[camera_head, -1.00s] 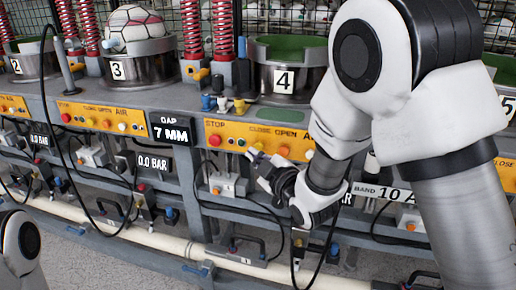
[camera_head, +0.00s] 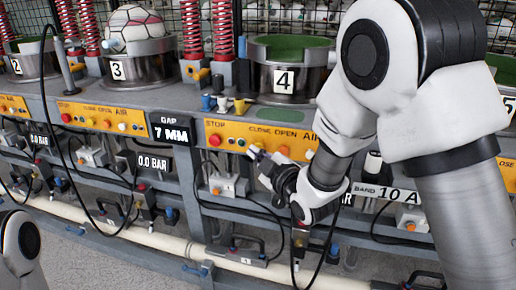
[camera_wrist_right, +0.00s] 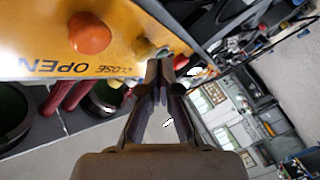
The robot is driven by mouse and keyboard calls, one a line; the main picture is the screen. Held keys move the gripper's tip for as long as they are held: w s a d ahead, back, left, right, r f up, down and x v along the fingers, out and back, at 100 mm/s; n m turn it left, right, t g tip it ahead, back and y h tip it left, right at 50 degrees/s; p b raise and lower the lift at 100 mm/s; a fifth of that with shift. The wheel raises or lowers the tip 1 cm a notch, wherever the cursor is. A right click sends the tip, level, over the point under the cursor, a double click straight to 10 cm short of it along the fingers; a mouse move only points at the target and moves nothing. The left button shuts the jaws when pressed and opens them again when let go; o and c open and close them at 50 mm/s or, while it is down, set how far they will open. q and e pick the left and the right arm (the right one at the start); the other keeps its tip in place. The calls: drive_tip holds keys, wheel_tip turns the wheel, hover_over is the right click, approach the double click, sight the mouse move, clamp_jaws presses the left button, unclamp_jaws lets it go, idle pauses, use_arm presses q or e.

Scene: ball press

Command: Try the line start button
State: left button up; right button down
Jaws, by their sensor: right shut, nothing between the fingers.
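The yellow control panel of station 4 (camera_head: 226,133) carries a row of round buttons. No line start label is legible. My right gripper (camera_head: 254,153) is shut and empty, its tips close to the panel's lower middle part. In the right wrist view, the closed fingers (camera_wrist_right: 160,68) lie beside a pale greenish button (camera_wrist_right: 144,47), with the orange button (camera_wrist_right: 89,33) to the left. I cannot tell whether the tips touch a button. My left gripper is out of view.
The number 4 drum (camera_head: 285,83) stands above the panel, with small coloured cups (camera_head: 208,103) on the ledge. A grey valve box (camera_head: 226,185) and hanging black cables are below. A white pipe (camera_head: 130,232) runs along the bottom.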

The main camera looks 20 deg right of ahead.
drive_tip(key=shift+w+d, duration=0.25)
drive_tip(key=shift+w, duration=0.1)
idle(0.4)
drive_tip(key=shift+s+a, duration=0.5)
drive_tip(key=shift+s, duration=0.2)
drive_tip(key=s+a, duration=0.2)
drive_tip(key=s, duration=0.2)
drive_tip(key=shift+s+a, duration=0.1)
drive_tip(key=shift+a, duration=0.3)
idle(0.7)
